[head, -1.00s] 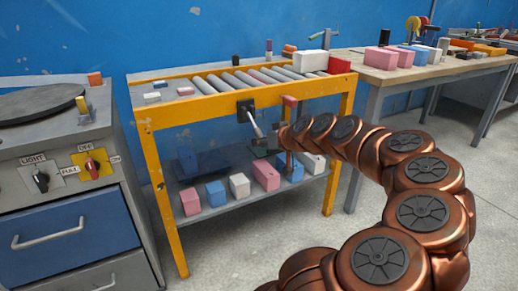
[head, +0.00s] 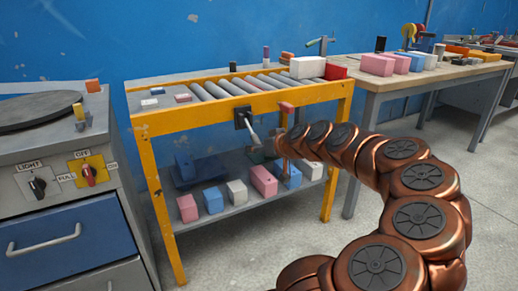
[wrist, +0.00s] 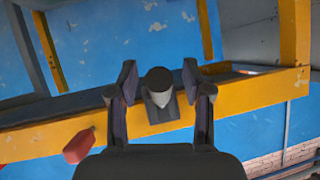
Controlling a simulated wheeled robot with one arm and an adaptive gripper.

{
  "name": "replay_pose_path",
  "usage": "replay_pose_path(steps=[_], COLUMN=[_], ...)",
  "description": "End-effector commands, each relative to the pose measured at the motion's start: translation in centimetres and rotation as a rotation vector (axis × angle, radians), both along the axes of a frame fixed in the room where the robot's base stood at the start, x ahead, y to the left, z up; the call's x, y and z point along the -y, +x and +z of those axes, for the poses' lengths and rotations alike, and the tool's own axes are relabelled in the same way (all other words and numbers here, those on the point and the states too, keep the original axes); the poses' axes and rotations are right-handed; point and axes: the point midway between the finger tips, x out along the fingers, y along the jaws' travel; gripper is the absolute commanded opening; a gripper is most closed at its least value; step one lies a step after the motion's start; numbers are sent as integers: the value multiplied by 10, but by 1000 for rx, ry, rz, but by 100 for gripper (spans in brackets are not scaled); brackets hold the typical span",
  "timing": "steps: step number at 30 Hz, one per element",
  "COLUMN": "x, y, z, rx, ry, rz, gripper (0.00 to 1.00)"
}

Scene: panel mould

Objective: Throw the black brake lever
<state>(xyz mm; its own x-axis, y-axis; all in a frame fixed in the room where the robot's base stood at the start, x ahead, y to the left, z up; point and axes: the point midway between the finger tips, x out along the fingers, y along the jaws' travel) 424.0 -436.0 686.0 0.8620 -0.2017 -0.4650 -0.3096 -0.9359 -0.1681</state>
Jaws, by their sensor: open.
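The brake lever (head: 253,133) sticks out from a black plate (head: 242,117) on the front yellow beam of the roller table. In the head view its shaft looks pale and slants down to the right. In the wrist view the lever's dark, rounded end (wrist: 158,78) points at the camera, with the plate behind it. My gripper (wrist: 159,84) is open, with one finger on each side of the lever end and visible gaps between. In the head view my gripper (head: 268,150) is small and partly hidden at the lever's lower end.
A red-topped handle (head: 286,106) stands just right of the lever; its red end (wrist: 79,146) shows lower left in the wrist view. Rollers (head: 235,86) lie above the beam. Several coloured blocks stand on the lower shelf (head: 225,212). A grey cabinet (head: 60,150) is at left.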

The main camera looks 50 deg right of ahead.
Motion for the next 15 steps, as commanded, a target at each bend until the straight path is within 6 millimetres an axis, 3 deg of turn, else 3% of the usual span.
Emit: replay_pose_path(steps=[5, 15], x=[1, 0], y=[0, 0], z=[14, 71], rx=[2, 1], ry=[-4, -4], rz=[-1, 0], gripper=[50, 50])
